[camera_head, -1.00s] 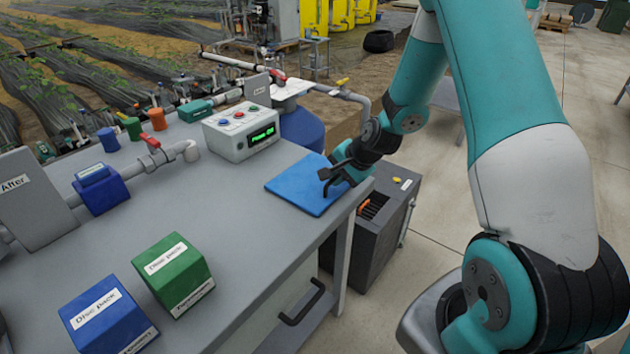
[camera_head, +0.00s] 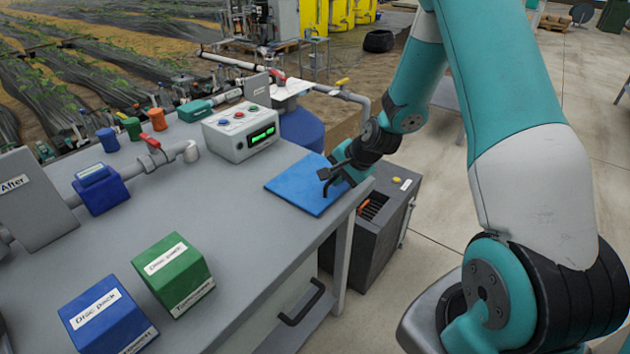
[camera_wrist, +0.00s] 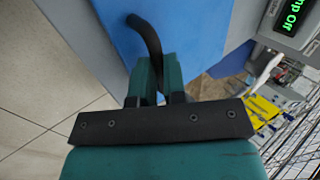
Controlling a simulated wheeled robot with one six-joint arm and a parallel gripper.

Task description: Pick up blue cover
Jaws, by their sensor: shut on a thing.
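The blue cover (camera_head: 303,187) looks like a flat square plate lying on the right corner of the grey bench top. In the wrist view its blue surface (camera_wrist: 112,38) fills the upper middle. My gripper (camera_head: 333,181) is low over its right edge. In the wrist view the teal fingers of my gripper (camera_wrist: 153,72) are shut on a black curved handle (camera_wrist: 148,36), which reaches over the blue surface. Where the handle meets the cover is not clear. The cover appears flat on the bench.
A control box (camera_head: 240,130) with a green display stands behind the cover. Green (camera_head: 173,275) and blue (camera_head: 108,318) disc pack blocks sit at the front left. A grey cabinet (camera_head: 380,235) stands below the bench's right edge. The bench middle is clear.

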